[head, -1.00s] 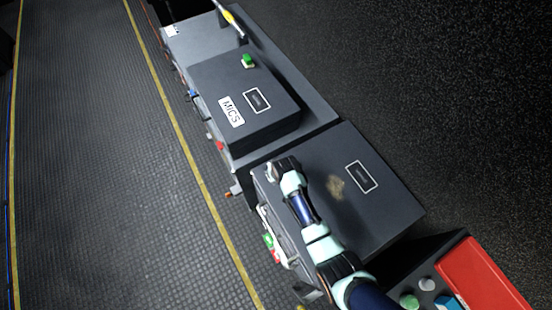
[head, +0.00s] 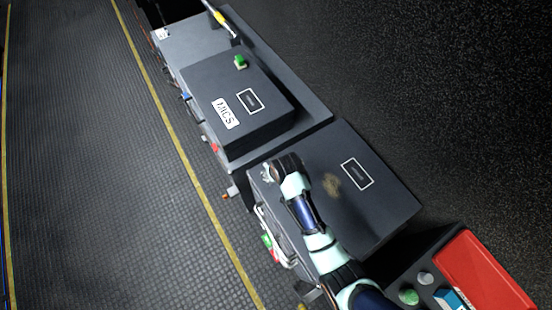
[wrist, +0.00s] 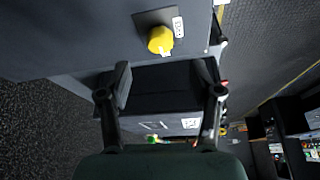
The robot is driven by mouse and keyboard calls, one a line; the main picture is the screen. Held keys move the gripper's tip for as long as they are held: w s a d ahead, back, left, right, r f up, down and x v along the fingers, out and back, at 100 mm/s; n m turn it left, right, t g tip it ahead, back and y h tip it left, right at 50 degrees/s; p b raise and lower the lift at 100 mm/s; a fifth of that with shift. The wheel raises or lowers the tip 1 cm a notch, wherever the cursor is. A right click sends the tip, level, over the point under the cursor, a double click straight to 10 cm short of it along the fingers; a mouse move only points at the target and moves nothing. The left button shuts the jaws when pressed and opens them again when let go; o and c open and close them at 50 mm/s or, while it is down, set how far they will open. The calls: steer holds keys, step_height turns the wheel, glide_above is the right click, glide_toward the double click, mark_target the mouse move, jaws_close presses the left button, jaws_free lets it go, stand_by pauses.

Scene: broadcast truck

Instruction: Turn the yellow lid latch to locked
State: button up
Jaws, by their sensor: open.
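The yellow latch (wrist: 160,40) is a round knob with a small pale mark on its lower edge. It sits on a dark plate (wrist: 148,18) on a grey case face at the top of the wrist view. A small white label (wrist: 178,27) is to its right, too small to read. My gripper (wrist: 167,80) is open and empty, its two fingers spread below the knob in the picture and apart from it. In the head view my gripper (head: 287,163) is over the near corner of the large grey case (head: 385,207). The latch is hidden there.
A dark case marked MICS (head: 226,113) with a green item (head: 240,62) on top stands beyond the large case. A red tray (head: 480,270) is at lower right. The ribbed floor aisle (head: 90,170) on the left is clear.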

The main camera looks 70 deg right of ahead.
steer(key=v, duration=0.5)
steer(key=shift+d, duration=0.1)
stand_by(0.5)
